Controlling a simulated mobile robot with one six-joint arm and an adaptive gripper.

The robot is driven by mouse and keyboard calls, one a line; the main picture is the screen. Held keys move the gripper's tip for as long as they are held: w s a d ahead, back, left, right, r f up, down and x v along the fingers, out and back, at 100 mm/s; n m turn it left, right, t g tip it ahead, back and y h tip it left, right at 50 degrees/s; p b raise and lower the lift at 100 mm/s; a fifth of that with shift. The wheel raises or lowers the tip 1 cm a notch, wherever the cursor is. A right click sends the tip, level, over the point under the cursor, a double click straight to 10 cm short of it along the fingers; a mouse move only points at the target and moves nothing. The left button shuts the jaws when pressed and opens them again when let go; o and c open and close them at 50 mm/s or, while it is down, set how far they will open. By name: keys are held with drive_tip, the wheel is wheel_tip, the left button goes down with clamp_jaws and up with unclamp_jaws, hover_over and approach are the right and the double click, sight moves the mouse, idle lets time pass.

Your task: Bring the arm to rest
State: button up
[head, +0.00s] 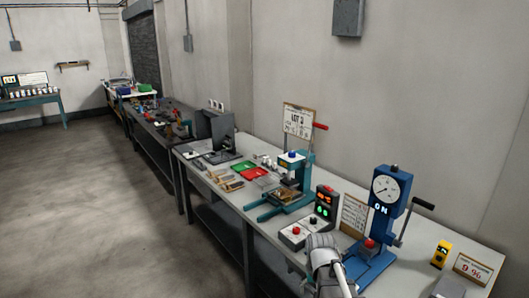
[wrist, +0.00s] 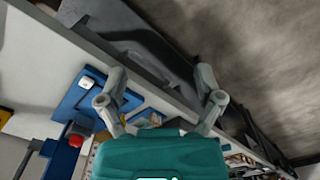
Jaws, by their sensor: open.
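My gripper (wrist: 162,82) shows in the wrist view with its teal body at the bottom and its two grey fingers spread wide apart. Nothing is between the fingertips. Behind them are the bench edge and the dark space beside it. In the head view, a pale grey part of my arm (head: 325,262) rises at the bottom, in front of the bench and close to the blue press. I cannot make out the fingers there.
A blue press (head: 391,190) with a dial and lever stands close to my arm. A control box (head: 297,234), a teal press (head: 293,180) and red (head: 254,174) and green (head: 243,166) trays share the bench. The floor (head: 90,200) at left is clear.

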drive_tip(key=shift+n, duration=0.6)
drive_tip(key=s, duration=0.5)
drive_tip(key=shift+s, duration=0.2)
